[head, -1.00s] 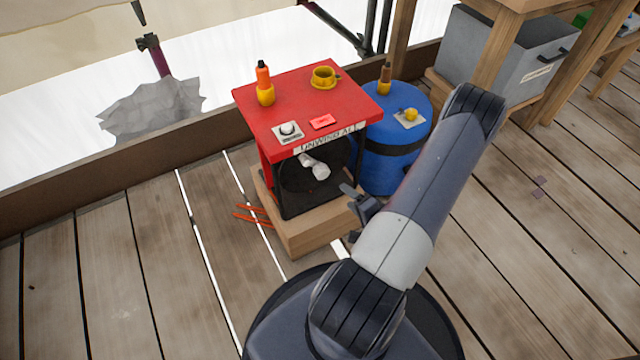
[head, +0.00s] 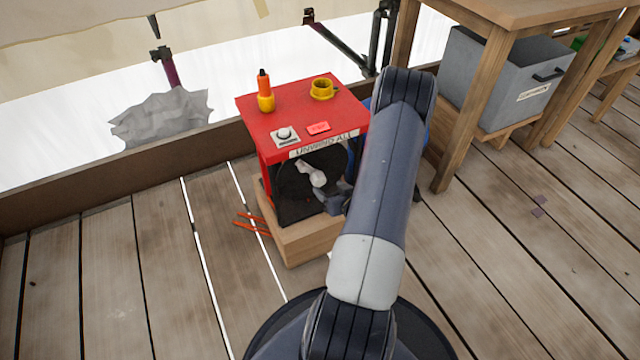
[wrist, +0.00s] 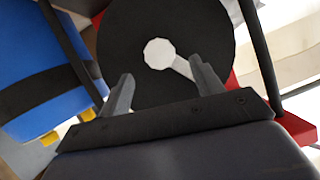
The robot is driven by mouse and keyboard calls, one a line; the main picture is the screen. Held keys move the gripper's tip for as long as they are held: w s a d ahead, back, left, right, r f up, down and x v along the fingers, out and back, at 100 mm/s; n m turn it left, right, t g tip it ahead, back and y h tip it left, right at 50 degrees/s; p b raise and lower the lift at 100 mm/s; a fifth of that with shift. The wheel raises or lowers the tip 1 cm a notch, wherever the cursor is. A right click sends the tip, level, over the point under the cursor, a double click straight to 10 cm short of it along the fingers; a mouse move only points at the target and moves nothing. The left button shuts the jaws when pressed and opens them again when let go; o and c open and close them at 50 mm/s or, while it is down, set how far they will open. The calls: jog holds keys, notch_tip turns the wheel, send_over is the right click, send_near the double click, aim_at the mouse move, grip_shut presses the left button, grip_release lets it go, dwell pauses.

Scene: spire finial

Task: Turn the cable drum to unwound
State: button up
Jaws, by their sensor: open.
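The cable drum (head: 298,190) is a black disc in a red-topped frame, with the label "UNWIND ALL" (head: 322,143) on the front edge. A white crank handle (head: 313,174) sits on its face. In the wrist view the black drum (wrist: 207,62) fills the upper middle, and the crank's pale round knob (wrist: 158,53) lies above and between the fingertips. My gripper (wrist: 160,80) is open and empty, its fingers apart and pointing at the drum. In the head view my gripper (head: 338,194) is just right of the crank, partly hidden by my arm.
A wooden table with a grey bin (head: 505,75) is at the right. Orange sticks (head: 252,226) lie at left.

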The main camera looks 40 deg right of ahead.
aim_at(321, 182)
jog(key=b+x, duration=0.1)
jog(key=x, duration=0.5)
jog(key=shift+w+f, duration=0.1)
jog(key=shift+w, duration=0.2)
grip_shut()
dwell(0.4)
